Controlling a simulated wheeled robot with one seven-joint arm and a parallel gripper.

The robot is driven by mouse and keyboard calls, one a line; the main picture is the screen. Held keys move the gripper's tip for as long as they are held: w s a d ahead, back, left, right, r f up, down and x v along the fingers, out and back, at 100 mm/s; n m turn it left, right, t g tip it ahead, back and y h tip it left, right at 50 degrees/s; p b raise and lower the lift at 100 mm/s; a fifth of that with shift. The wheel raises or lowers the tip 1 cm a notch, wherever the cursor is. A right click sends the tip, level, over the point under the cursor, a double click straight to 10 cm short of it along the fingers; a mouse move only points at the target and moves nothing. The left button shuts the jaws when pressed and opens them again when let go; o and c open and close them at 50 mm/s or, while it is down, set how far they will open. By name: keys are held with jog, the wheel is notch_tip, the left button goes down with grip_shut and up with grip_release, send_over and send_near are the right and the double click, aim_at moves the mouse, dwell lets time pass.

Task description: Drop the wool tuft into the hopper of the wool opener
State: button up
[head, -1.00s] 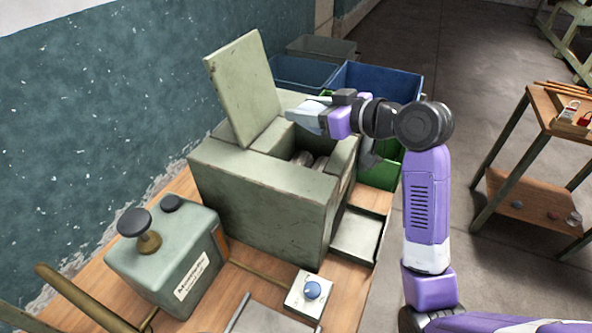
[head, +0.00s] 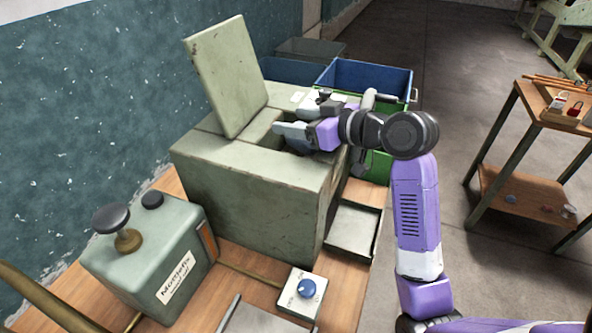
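The wool opener (head: 255,200) is a worn grey-green metal box on the wooden bench. Its lid (head: 228,75) stands raised and tilted back on the left. The hopper (head: 266,127) is the recess in its top, partly covered by my arm. My gripper (head: 291,121) is over the hopper, pointing left. Its two grey fingers are spread, with a gap between them, and I see nothing held there. The wool tuft does not show; the inside of the hopper is mostly hidden by the gripper.
A grey-green tank with a black knob (head: 150,262) and a switch box with a blue dial (head: 302,293) stand in front. An open metal tray (head: 352,230) is at the machine's right. Blue (head: 368,78) and green (head: 377,166) bins are behind. A side table (head: 530,185) stands right.

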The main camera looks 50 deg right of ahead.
jog(key=shift+o, duration=0.8)
jog(key=shift+s, duration=0.1)
jog(key=b+v, duration=0.1)
jog(key=v, duration=0.6)
jog(key=shift+s+r, duration=0.15)
jog(key=shift+s, duration=0.15)
jog(key=shift+s, duration=0.1)
